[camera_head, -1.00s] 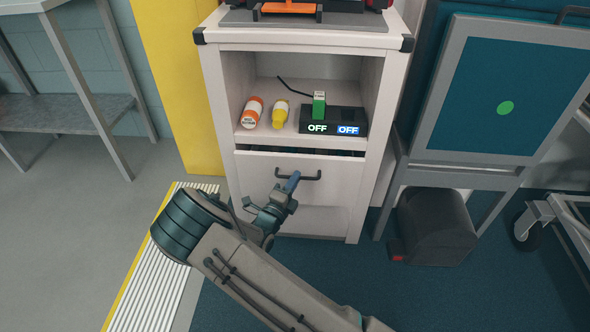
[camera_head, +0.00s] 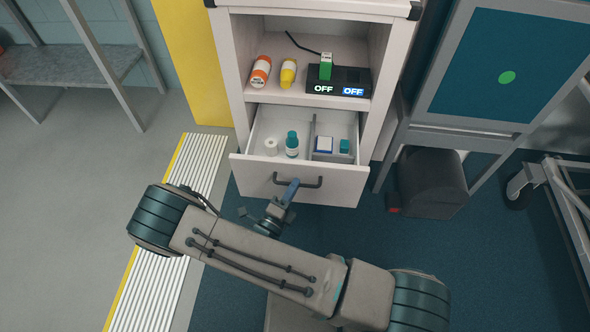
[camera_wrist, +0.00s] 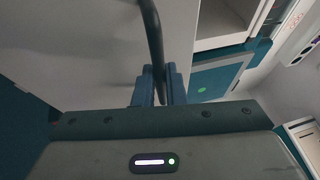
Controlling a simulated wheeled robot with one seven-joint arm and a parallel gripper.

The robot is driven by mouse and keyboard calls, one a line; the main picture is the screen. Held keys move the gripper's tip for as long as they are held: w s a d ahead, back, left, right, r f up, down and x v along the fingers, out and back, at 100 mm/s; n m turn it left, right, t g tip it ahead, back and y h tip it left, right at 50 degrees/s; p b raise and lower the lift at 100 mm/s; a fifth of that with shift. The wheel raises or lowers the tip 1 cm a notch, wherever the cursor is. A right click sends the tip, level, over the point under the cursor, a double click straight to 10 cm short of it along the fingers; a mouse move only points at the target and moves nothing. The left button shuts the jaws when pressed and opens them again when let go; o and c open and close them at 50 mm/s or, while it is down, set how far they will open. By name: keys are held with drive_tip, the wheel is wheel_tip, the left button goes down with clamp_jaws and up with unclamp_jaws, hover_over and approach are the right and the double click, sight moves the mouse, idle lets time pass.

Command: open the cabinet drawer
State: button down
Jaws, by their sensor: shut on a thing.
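The white cabinet drawer (camera_head: 330,184) stands well out of the cabinet (camera_head: 240,70) in the head view, its inside in plain sight. A dark bar handle (camera_head: 312,185) runs across its front. In the wrist view the handle (camera_wrist: 152,35) passes between the two blue fingers of my gripper (camera_wrist: 158,85). Inside the drawer are a white roll (camera_head: 271,146), a teal-capped bottle (camera_head: 292,144), a divider, a blue and white box (camera_head: 323,145) and a small teal item (camera_head: 344,146).
The shelf above holds an orange bottle (camera_head: 260,72), a yellow bottle (camera_head: 288,73), a green box (camera_head: 326,66) and a black unit (camera_head: 345,82) reading OFF. A dark bin (camera_head: 430,183) and a wheeled cart (camera_head: 565,200) stand to the right. Floor is clear to the left.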

drive_tip(key=shift+s+p, duration=0.4)
drive_tip(key=shift+s, duration=1.55)
drive_tip(key=c, duration=1.5)
unclamp_jaws()
drive_tip(key=shift+a, duration=0.1)
drive_tip(key=p+v, duration=0.1)
drive_tip(key=v, duration=1.2)
drive_tip(key=shift+s, duration=0.4)
drive_tip(key=shift+a, duration=0.1)
